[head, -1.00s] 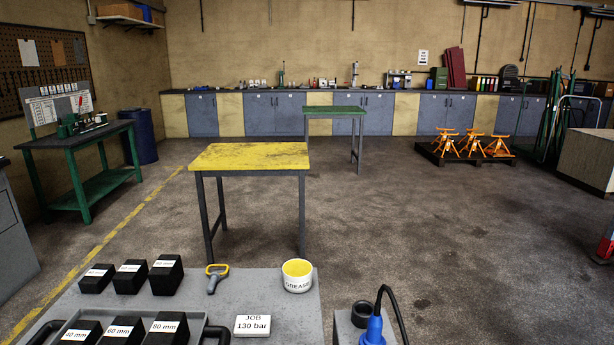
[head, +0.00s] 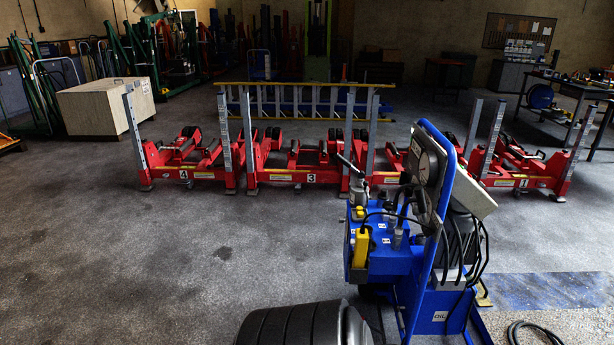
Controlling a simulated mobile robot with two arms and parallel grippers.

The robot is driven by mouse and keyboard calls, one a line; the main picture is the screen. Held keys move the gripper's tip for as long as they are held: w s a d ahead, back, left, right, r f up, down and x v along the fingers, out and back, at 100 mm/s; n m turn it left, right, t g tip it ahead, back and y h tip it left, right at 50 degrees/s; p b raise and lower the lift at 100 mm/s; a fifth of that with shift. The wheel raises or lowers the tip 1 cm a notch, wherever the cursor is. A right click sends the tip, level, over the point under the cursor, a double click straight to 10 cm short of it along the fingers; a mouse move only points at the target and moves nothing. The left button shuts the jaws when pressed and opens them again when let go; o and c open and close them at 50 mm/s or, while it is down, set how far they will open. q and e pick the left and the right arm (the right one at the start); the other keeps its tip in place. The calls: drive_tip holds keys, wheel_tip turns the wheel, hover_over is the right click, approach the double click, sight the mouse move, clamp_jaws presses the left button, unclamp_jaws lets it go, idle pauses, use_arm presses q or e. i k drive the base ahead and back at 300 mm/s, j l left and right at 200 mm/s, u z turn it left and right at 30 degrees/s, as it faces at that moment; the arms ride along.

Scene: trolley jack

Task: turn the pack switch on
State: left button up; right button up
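A blue power pack (head: 388,240) on a blue upright frame stands right of the middle in the head view. It carries a round gauge seen edge-on, dark hoses, a yellow part (head: 361,248) on its near left side and a pale grey box (head: 470,192) at its upper right. I cannot make out the pack switch; it may be hidden or too small to tell. Neither of my grippers is in view.
Red lifting units (head: 312,170) stand in a row behind the pack. A black tyre-like thing (head: 285,326) is at the bottom, close to the pack. A pale crate (head: 104,106) stands at the back left. A hose (head: 532,332) lies at the lower right. The left floor is clear.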

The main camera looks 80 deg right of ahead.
sight(404, 178)
drive_tip(key=i+z, duration=0.1)
drive_tip(key=z, duration=3.35)
drive_tip(key=i+j+z, duration=0.55)
drive_tip(key=i+j, duration=0.15)
drive_tip(key=i+j+z, duration=0.55)
drive_tip(key=j, duration=0.45)
drive_tip(key=i, duration=0.05)
